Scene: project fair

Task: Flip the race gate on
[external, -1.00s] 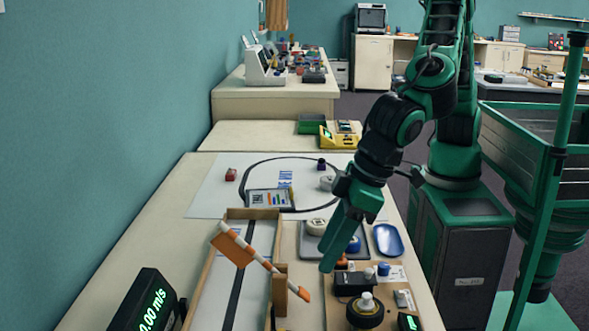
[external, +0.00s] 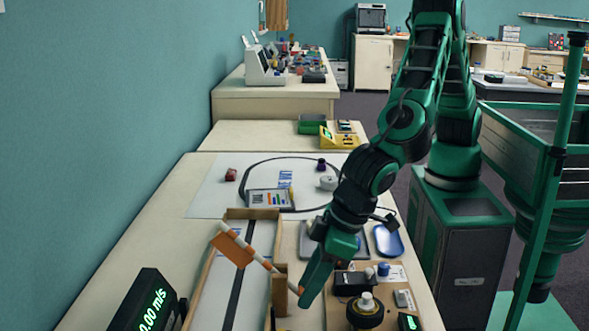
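The race gate is an orange-and-white striped bar (external: 262,263) with an orange flag. It slants across a wooden-walled track (external: 207,275) with a dark centre line, beside a wooden post (external: 279,287). My gripper (external: 303,302) points down at the lower right end of the bar, close to the post. In this view its fingers overlap the bar's end, and I cannot tell whether they touch it. The finger gap does not show clearly. To the right is a control board with a black box (external: 350,290), a blue knob (external: 383,269), a grey part (external: 404,298) and a black dial (external: 365,314).
A black display (external: 143,304) reading 0.00 m/s stands left of the track. A blue tray (external: 387,240) lies behind the board. A grey tray is partly hidden by my arm. A tablet-like card (external: 270,199) lies on a white mat (external: 212,196) farther back.

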